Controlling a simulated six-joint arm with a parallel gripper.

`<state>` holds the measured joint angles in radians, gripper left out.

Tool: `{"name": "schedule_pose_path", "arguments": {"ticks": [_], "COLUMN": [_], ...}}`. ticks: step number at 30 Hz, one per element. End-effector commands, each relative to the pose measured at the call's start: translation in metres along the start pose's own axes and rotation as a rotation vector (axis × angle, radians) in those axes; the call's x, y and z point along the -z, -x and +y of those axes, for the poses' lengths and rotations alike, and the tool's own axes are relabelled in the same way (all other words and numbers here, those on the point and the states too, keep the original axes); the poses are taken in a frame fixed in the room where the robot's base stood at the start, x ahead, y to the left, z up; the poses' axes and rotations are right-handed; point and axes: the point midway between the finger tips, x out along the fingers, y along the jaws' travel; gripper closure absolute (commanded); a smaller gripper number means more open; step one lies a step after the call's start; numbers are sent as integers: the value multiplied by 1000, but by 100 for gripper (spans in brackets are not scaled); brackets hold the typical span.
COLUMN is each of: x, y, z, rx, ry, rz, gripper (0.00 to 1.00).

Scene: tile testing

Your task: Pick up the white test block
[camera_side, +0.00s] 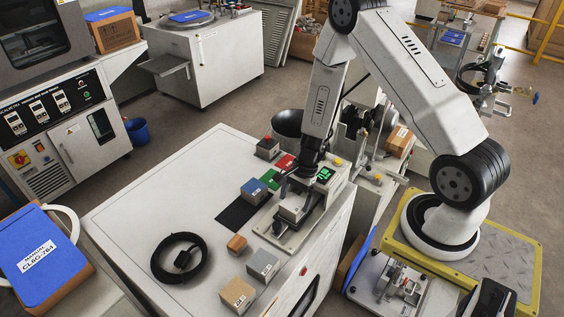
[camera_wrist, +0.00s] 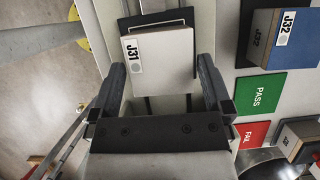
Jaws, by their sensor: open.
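The white test block (camera_wrist: 168,60) is labelled J31 in the wrist view. It sits upper middle in the wrist view, between the fingers of my gripper (camera_wrist: 161,72). The fingers are open, one on each side of it, and I cannot tell whether they touch it. In the side view the block (camera_side: 291,206) shows as a pale shape on the small test machine. My gripper (camera_side: 296,186) points down just above and behind it there, and partly hides it.
A blue-topped block (camera_side: 254,190) stands left of the machine, near the green PASS mat (camera_wrist: 262,93) and red FAIL mat (camera_wrist: 252,134). The bench's left is clear.

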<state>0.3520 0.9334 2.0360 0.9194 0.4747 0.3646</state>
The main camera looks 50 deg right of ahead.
Motion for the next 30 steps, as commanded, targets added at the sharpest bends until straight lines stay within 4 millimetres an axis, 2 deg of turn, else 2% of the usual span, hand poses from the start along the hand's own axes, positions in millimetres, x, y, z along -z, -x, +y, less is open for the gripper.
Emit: {"name": "schedule_pose_path", "arguments": {"ticks": [6, 23, 24, 26, 30], "x": [0, 0, 0, 0, 0], "y": [-17, -18, -19, -18, -18], "z": [0, 0, 0, 0, 0], "rx": [-1, 0, 0, 0, 0], "ry": [0, 0, 0, 0, 0], "rz": [0, 0, 0, 0, 0], "gripper": [0, 0, 6, 25, 70]}}
